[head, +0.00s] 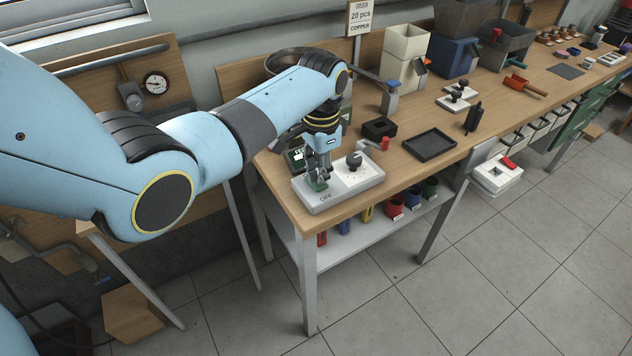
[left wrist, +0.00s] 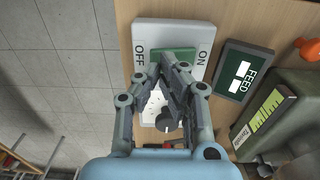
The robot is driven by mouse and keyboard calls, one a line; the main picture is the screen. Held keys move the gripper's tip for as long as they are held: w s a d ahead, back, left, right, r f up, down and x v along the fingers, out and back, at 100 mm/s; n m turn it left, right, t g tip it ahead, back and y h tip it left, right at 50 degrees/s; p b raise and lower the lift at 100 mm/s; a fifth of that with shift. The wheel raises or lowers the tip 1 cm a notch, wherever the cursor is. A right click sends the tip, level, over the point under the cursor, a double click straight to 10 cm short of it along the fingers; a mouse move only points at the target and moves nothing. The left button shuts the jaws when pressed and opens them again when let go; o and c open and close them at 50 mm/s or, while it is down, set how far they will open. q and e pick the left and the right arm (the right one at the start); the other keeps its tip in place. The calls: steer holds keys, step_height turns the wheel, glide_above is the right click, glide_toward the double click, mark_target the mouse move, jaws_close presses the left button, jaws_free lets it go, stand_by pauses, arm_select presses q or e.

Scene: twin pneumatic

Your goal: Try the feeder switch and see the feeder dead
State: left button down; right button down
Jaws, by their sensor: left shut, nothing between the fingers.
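A white switch box (head: 338,186) sits at the near left corner of the bench. It carries a green switch (head: 319,186), with OFF marked beside it, and a black knob (head: 354,160). In the left wrist view the green switch (left wrist: 187,58) lies between the words OFF and ON. My left gripper (head: 320,178) points down over the green switch, shut and empty, and hides part of it; I cannot tell whether it touches. A dark FEED panel (left wrist: 243,73) shows white blocks. A grey-green machine (left wrist: 290,125) beside it is mostly hidden by my arm in the head view. My right gripper is not in view.
A small black block (head: 379,129) and a black tray (head: 430,145) lie right of the switch box. Cream bins (head: 405,50) and a "20 pcs COPPER" sign (head: 359,17) stand behind. Coloured cups (head: 394,205) sit on the shelf below. Floor in front is clear.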

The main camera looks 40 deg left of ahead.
arm_select(q)
steer(key=shift+f+b, duration=0.45)
steer(key=shift+f, duration=0.4)
steer(key=shift+r, duration=0.1)
step_height(320, 180, up, 5)
steer(key=p, duration=0.5)
steer(key=shift+p, duration=0.4)
steer(key=shift+r, duration=0.9)
